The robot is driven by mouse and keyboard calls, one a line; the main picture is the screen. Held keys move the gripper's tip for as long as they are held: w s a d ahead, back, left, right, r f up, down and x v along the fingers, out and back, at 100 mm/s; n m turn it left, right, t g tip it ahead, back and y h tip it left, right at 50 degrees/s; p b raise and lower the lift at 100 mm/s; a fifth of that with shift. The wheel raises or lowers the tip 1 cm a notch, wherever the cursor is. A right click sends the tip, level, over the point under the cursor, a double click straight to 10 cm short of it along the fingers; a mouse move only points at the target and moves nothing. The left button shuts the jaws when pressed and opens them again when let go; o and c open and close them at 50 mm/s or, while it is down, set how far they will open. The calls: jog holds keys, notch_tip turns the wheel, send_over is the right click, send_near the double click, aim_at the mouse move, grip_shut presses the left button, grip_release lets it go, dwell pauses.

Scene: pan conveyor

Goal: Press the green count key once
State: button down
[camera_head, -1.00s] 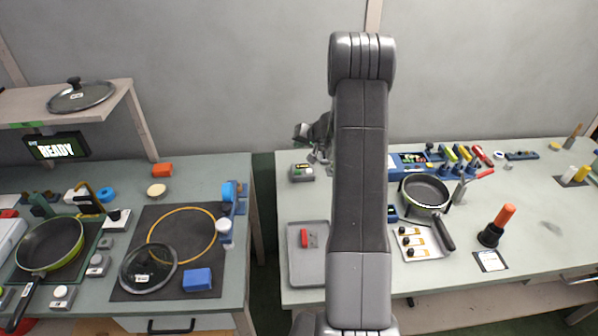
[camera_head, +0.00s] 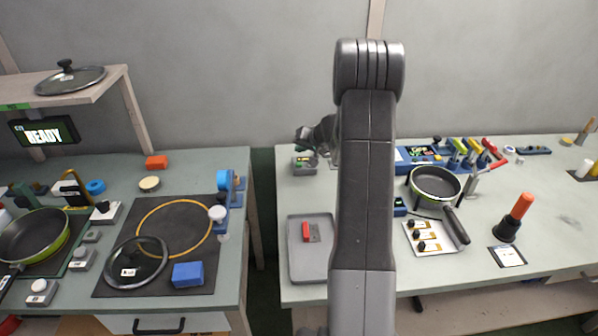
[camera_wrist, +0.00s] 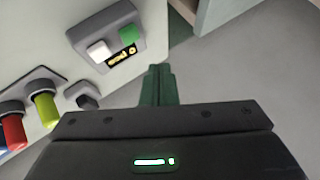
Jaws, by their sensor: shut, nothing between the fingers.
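In the wrist view, a grey key box (camera_wrist: 108,50) stands at the upper left. It has a green key (camera_wrist: 128,35) on the right, a white key (camera_wrist: 99,50) on the left and a small label or display with yellow marks between them and my gripper. My gripper (camera_wrist: 158,84) is shut and empty, with its dark green fingertips below and right of the green key in the picture, apart from it. In the head view, the key box (camera_head: 304,166) sits at the back left of the right table, with my gripper (camera_head: 312,148) just above it, partly hidden by my arm.
In the wrist view, red (camera_wrist: 12,130) and yellow (camera_wrist: 45,108) round-topped parts stand left of the fingers. In the head view, a grey tray (camera_head: 310,262) holding a red item lies in front of the box. A pan (camera_head: 435,183) stands to the right. A gap separates the tables.

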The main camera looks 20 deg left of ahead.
aim_at(301, 165)
jog(key=shift+f, duration=1.45)
jog(key=shift+f, duration=0.1)
dwell(0.9)
jog(key=shift+f, duration=0.3)
jog(key=shift+f+p, duration=0.3)
jog(key=shift+f, duration=0.15)
dwell(0.7)
jog(key=shift+r+p, duration=0.9)
jog(key=shift+p, duration=0.6)
notch_tip(301, 165, up, 5)
jog(key=p, duration=0.7)
jog(key=shift+f, duration=0.1)
